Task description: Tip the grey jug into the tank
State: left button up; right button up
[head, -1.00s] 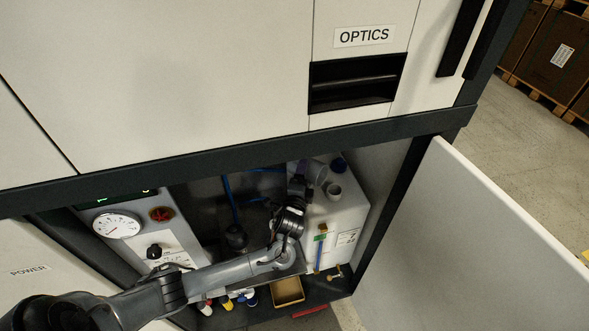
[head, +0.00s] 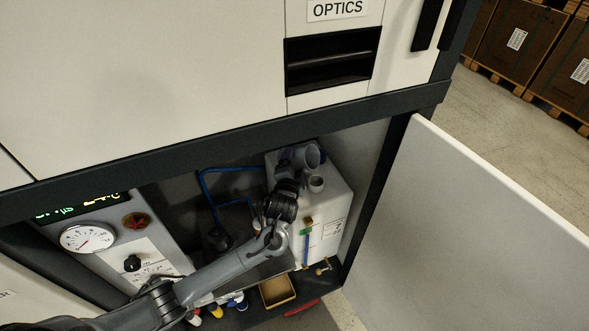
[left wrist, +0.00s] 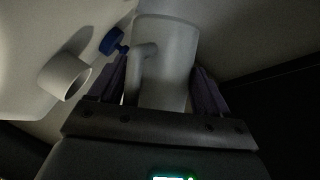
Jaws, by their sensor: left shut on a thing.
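The grey jug (head: 309,155) is above the white tank (head: 338,207), near its back. It leans, with its round end toward the right. My left gripper (head: 287,164) is shut on the jug from the left. In the left wrist view the jug (left wrist: 172,58) sits between the two dark fingers (left wrist: 160,84), its handle toward me. The tank's open filler neck (head: 316,184) is just below the jug; it also shows in the left wrist view (left wrist: 62,77), left of the jug and apart from it. I see no liquid. My right gripper is out of view.
A blue cap (left wrist: 112,41) shows beside the jug. A gauge panel (head: 87,238) stands left, blue tubing (head: 206,190) behind. An open door (head: 480,220) bounds the right, a cabinet edge (head: 200,153) the top. A tan tray (head: 278,291) and several bottles lie below.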

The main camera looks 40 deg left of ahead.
aim_at(301, 165)
pick_arm(q)
jog(key=shift+f+n+b, duration=0.25)
jog(key=shift+n+b, duration=0.15)
jog(key=shift+b, duration=0.25)
jog(key=shift+r+n+h+p, duration=0.3)
jog(key=shift+r+p, duration=0.05)
jog(key=shift+r, duration=0.05)
jog(key=shift+d+r+n+h+p, duration=0.15)
jog(key=shift+n+h+p, duration=0.55)
jog(key=shift+n+p, duration=0.45)
jog(key=n+p, duration=0.1)
jog(key=n+h+p, duration=0.1)
jog(key=shift+w+d+r+g+h+p, duration=0.1)
jog(key=shift+d+r+g+h+p, duration=0.2)
jog(key=shift+d+g, duration=0.1)
jog(key=shift+d+r+n+h+p, duration=0.1)
jog(key=shift+d+n+h+p, duration=0.3)
jog(key=shift+n+p, duration=0.45)
jog(key=shift+w+d+n+h+p, duration=0.1)
jog(key=shift+d+n+h+p, duration=0.3)
jog(key=shift+p, duration=0.5)
